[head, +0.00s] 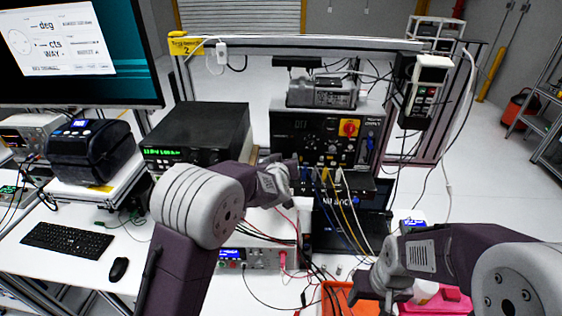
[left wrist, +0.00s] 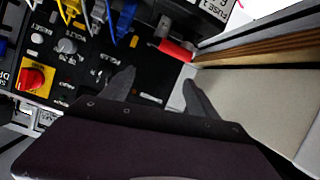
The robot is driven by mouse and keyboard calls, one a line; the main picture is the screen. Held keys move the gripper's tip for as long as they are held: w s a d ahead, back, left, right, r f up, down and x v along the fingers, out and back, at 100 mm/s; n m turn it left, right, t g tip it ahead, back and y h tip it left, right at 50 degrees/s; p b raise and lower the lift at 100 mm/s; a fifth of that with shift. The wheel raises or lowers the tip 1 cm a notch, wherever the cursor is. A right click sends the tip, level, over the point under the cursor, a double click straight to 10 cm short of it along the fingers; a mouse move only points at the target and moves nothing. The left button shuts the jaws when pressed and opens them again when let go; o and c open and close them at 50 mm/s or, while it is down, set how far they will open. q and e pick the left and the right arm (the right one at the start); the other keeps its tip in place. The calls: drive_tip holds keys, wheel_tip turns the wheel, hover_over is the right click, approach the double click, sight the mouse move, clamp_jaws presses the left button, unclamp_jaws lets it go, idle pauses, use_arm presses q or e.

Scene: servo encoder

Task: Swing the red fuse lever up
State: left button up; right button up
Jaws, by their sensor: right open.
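The red fuse lever (left wrist: 177,50) shows in the left wrist view as a short red bar beside the black control panel (left wrist: 100,70), near a white label reading FUSE. My left gripper (left wrist: 158,80) is open, its two fingers spread, with the lever beyond the fingertips and a visible gap between. In the head view my left gripper (head: 283,178) is in front of the panel's lower left, and I cannot make out the lever there. My right gripper (head: 383,288) is open and low at the front, by an orange bin (head: 338,300).
A red knob on a yellow plate (head: 348,128) sits on the panel. Blue, yellow and white cables (head: 345,205) hang from the panel's lower edge, close to my left gripper. A black instrument (head: 195,130) stands left of the panel. A pale box side (left wrist: 245,110) lies right of the left fingers.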

use_arm(q)
drive_tip(key=shift+f, duration=0.1)
drive_tip(key=shift+s, duration=0.35)
drive_tip(key=b+v, duration=0.2)
drive_tip(key=v, duration=0.6)
drive_tip(key=shift+s+r, duration=0.2)
drive_tip(key=shift+w, duration=0.1)
